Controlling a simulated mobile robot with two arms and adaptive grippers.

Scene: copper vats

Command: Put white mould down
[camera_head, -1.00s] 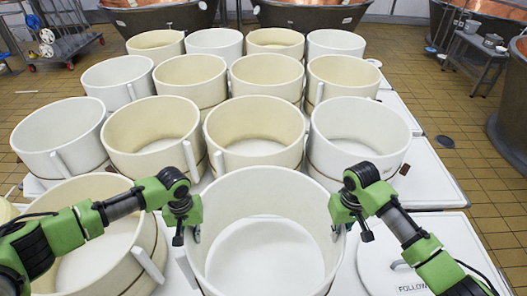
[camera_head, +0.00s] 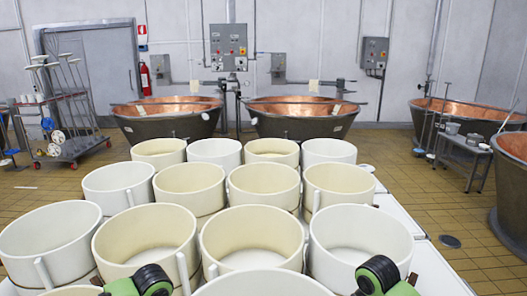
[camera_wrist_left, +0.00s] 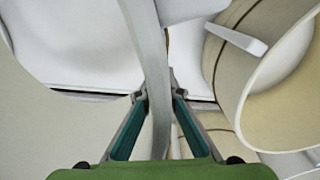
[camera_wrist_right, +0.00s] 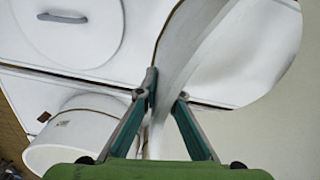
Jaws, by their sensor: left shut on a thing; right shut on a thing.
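The white mould (camera_head: 262,286) is a round open tub directly in front of me. Only its far rim and some of its inside show at the bottom edge of the head view. My left gripper (camera_wrist_left: 158,98) is shut on its wall (camera_wrist_left: 152,50), with a finger on each side. My right gripper (camera_wrist_right: 165,95) is shut on the opposite wall (camera_wrist_right: 192,45). In the head view only my wrist parts show, and the fingers are out of frame. The mould's base is hidden, so I cannot tell whether it touches the white table (camera_head: 438,272).
Rows of cream and white moulds (camera_head: 252,230) crowd the table beyond. A cream mould (camera_wrist_left: 240,95) stands close by the left gripper. A white lid with a grey handle (camera_wrist_right: 62,18) lies on the right. Copper vats (camera_head: 300,115) stand behind. A grey bench (camera_head: 468,150) stands on the right.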

